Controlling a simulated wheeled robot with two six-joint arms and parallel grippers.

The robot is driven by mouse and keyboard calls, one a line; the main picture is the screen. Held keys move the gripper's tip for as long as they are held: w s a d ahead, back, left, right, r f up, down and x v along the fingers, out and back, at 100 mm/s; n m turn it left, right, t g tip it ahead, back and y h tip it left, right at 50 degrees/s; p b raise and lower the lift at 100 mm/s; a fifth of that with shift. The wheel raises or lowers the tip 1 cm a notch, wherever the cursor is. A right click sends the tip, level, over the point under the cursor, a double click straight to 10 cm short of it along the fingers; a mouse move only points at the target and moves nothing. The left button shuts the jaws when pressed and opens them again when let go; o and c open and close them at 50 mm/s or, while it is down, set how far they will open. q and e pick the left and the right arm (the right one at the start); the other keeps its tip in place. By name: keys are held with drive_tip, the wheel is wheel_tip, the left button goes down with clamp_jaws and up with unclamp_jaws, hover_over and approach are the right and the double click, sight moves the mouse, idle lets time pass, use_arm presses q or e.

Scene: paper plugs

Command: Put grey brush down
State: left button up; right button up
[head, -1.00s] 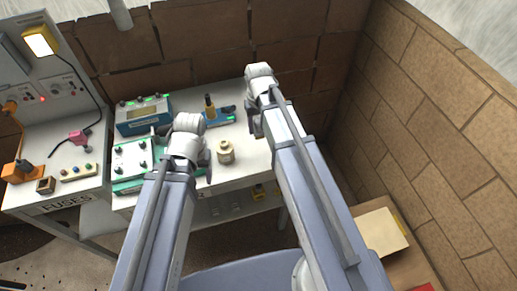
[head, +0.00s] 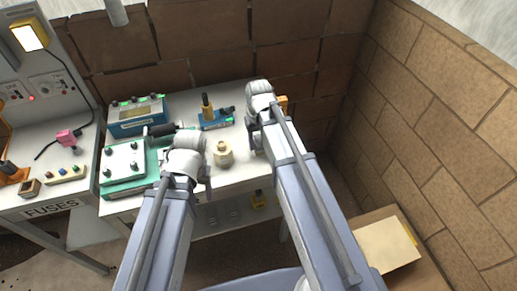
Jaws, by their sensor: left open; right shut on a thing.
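My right gripper (head: 255,138) is low over the right part of the white bench (head: 236,182), right of a beige jar (head: 223,154). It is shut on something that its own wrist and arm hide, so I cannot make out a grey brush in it. My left gripper (head: 206,180) is open, near the bench's front edge, just left of and in front of the jar. No brush can be clearly told elsewhere on the bench.
A teal box with knobs (head: 123,163) and a blue meter (head: 137,116) stand on the left. A black-handled tool (head: 161,130) lies by the teal box. A blue stand with a yellow post (head: 207,108) is at the back. An orange item (head: 283,103) shows behind my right arm.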

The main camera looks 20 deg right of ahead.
sight(259, 138)
use_arm(q)
drive_tip(key=shift+f, duration=0.8)
use_arm(e)
drive_tip(key=shift+f, duration=0.75)
use_arm(q)
drive_tip(key=shift+b, duration=0.3)
use_arm(e)
drive_tip(key=shift+f, duration=0.2)
use_arm(q)
drive_tip(key=shift+f, duration=0.1)
use_arm(e)
drive_tip(key=o, duration=1.2)
drive_tip(key=shift+r, duration=0.25)
wheel_tip(259, 138, up, 12)
drive_tip(key=p, duration=1.2)
use_arm(q)
wheel_tip(259, 138, up, 12)
use_arm(e)
drive_tip(key=s+a+n, duration=0.1)
drive_tip(key=s+a, duration=0.2)
drive_tip(key=s, duration=0.1)
drive_tip(key=s+a+n, duration=0.1)
drive_tip(key=s+a, duration=0.3)
drive_tip(key=s, duration=0.1)
drive_tip(key=s+a+n+h, duration=0.1)
drive_tip(key=s+a, duration=0.2)
drive_tip(key=s, duration=0.2)
drive_tip(key=shift+s+a, duration=0.15)
drive_tip(key=shift+a, duration=0.1)
